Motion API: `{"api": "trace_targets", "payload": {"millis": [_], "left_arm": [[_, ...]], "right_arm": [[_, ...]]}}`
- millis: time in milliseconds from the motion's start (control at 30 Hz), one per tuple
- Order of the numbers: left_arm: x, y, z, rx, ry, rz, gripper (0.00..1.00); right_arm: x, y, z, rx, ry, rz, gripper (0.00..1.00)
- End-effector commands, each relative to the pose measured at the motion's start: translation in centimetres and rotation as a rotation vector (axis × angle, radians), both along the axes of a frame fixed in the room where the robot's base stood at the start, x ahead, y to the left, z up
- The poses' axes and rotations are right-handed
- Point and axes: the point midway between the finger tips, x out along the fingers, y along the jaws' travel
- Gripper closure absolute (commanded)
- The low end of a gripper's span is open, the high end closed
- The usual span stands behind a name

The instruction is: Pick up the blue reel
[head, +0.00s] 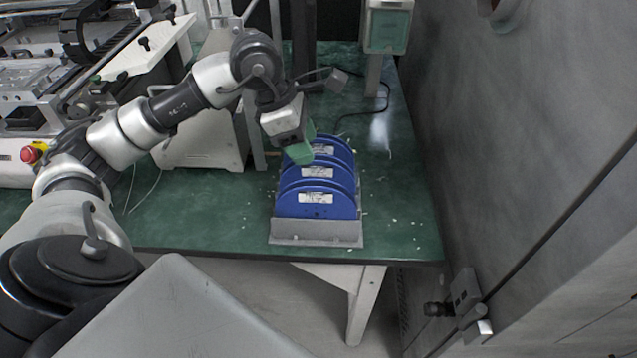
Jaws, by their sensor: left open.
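Three blue reels stand upright one behind another in a grey holder (316,233) on the green table. The front blue reel (318,205), the middle blue reel (335,176) and the back blue reel (340,152) each carry a white label. My left gripper (302,153), with green fingers, is open at the upper left of the back reel and hides part of it. Whether its fingers touch or straddle that reel cannot be told. My right gripper is out of view.
The green table (400,215) has free room right of the holder, with small white scraps on it. A white machine (205,145) stands at the left. A grey post with a green box (388,28) stands behind. A grey wall (510,120) bounds the right.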

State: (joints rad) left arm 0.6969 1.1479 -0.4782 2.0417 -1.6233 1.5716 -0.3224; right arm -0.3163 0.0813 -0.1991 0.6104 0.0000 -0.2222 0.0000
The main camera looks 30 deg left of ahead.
Motion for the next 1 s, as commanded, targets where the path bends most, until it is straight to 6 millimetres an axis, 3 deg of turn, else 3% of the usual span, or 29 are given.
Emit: {"api": "trace_targets", "payload": {"millis": [333,667,1000], "left_arm": [[1.2,-2.0,-4.0,-0.002,0.005,0.000,0.50],[1.3,-2.2,-4.6,-0.001,0.000,0.000,0.52],[1.3,-2.2,-4.5,0.000,0.001,0.000,1.00]], "right_arm": [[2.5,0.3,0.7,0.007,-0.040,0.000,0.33],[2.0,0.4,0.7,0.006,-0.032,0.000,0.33],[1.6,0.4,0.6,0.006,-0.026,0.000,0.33]]}}
